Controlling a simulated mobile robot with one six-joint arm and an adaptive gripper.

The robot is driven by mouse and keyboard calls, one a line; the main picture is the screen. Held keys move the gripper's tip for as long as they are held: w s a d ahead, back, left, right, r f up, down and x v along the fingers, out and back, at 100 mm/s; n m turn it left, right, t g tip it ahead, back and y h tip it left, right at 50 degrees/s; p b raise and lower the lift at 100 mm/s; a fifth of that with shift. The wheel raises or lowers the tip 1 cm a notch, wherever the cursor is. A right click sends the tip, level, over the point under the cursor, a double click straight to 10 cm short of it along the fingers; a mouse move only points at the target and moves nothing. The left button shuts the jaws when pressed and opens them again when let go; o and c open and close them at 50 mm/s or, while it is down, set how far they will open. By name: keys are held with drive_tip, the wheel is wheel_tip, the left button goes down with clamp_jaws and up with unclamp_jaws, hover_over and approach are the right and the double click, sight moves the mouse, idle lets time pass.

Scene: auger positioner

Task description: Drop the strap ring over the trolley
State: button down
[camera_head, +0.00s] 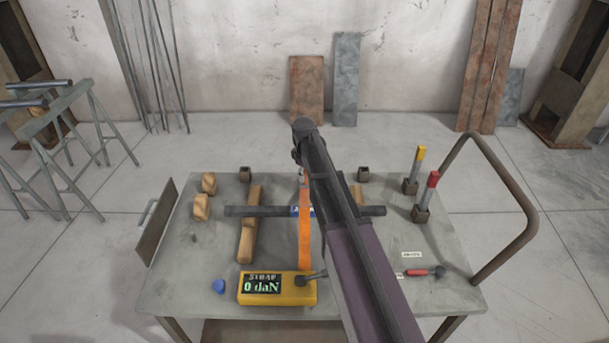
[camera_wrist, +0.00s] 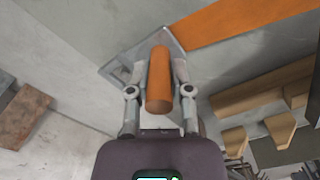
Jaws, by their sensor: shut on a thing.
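The trolley (camera_head: 345,275) is a grey-topped cart with a bent brown handle at its right. My gripper (camera_wrist: 161,72) is shut on the orange grip (camera_wrist: 158,85) of the strap ring. The ring (camera_wrist: 122,62) is a flat grey metal frame, and the orange strap (camera_wrist: 235,28) runs from it to the upper right in the wrist view. In the head view, the strap (camera_head: 305,240) runs up from near the yellow box towards my arm. My arm reaches over the trolley and hides my fingertips and the ring there.
A dark bar (camera_head: 260,211) lies across wooden blocks (camera_head: 248,240). The yellow box (camera_head: 277,290) reads "STRAP 0 daN". Posts with red (camera_head: 432,180) and yellow (camera_head: 421,153) tops, a red-handled tool (camera_head: 420,272) and the handle (camera_head: 530,190) stand or lie at the right.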

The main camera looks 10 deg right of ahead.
sight(305, 183)
drive_tip(key=shift+f+b, duration=1.7)
drive_tip(key=shift+f, duration=0.05)
drive_tip(key=shift+c, duration=2.2)
unclamp_jaws()
drive_tip(key=shift+r, duration=0.25)
wheel_tip(305, 183, up, 10)
drive_tip(key=p, duration=1.1)
drive_tip(key=shift+r, duration=0.25)
drive_tip(key=shift+s, duration=0.1)
drive_tip(key=s+r+m+p, duration=0.1)
drive_tip(key=s+m, duration=0.3)
drive_tip(key=s, duration=0.9)
drive_tip(key=s+r+m+p, duration=0.2)
drive_tip(key=s+m, duration=0.3)
drive_tip(key=s, duration=0.8)
drive_tip(key=shift+d+r+p, duration=0.2)
drive_tip(key=shift+r+p, duration=0.1)
